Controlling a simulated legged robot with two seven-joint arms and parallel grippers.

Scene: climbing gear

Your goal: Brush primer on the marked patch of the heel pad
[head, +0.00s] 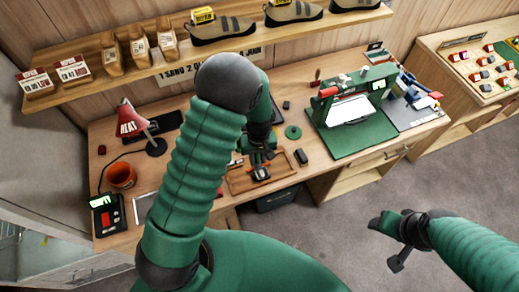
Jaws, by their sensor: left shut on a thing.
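My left gripper (261,157) reaches down over a shallow wooden tray (240,185) on the workbench. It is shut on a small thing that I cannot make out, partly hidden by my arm. A small dark piece with a pale part (261,173) is in the tray just below the gripper; I cannot tell whether it is the heel pad. No marked patch or primer can be made out. My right gripper (392,240) hangs over the floor at the right, away from the bench; its jaw state is unclear.
A red heat lamp (131,121), an orange pot (121,175) and a black device (106,214) stand at the bench's left. A green press (352,108) stands at the right. A shelf (110,75) with shoes and boxes runs above. A small dark block (301,157) lies right of the tray.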

